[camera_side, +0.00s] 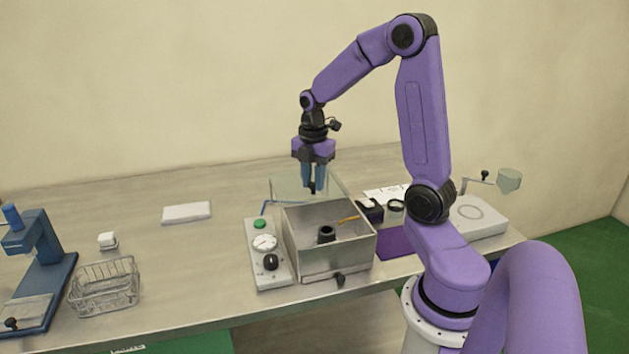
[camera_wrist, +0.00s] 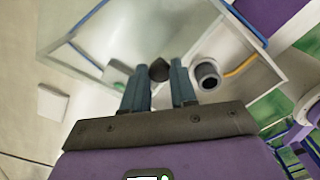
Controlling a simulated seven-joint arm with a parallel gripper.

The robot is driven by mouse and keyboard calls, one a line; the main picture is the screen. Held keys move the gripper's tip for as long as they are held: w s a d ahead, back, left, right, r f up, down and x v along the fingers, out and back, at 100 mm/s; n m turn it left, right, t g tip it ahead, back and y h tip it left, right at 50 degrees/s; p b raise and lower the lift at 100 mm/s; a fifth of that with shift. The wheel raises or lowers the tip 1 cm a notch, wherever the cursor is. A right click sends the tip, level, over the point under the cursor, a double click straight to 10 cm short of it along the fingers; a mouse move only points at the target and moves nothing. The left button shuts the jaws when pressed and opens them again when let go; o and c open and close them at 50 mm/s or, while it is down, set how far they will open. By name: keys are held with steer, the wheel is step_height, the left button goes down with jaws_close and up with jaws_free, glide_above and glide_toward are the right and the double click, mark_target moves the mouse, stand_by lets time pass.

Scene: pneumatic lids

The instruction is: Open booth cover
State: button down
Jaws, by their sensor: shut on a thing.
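The booth is an open-topped grey metal box (camera_side: 330,255) on the table, and its inside shows from above. Its clear cover (camera_side: 288,187) stands out at the back of the box, away from the opening; its exact tilt is hard to tell. In the wrist view the cover (camera_wrist: 110,35) shows as a see-through pane. My gripper (camera_side: 313,188) points down at the cover, above the back of the box. It is shut on a dark knob (camera_wrist: 158,70), which shows between the blue fingertips. A black round fitting (camera_side: 326,233) is inside the box.
A control panel with a green button, gauge and black knob (camera_side: 266,255) stands left of the box. A wire basket (camera_side: 105,287) and blue press (camera_side: 38,260) are farther left. Small black items (camera_side: 370,210) and a white base (camera_side: 475,215) are at right. The back-left table is mostly clear.

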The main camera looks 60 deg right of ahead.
steer(key=c, duration=0.9)
jaws_free()
step_height(320, 180, up, 18)
steer(key=shift+f, duration=0.25)
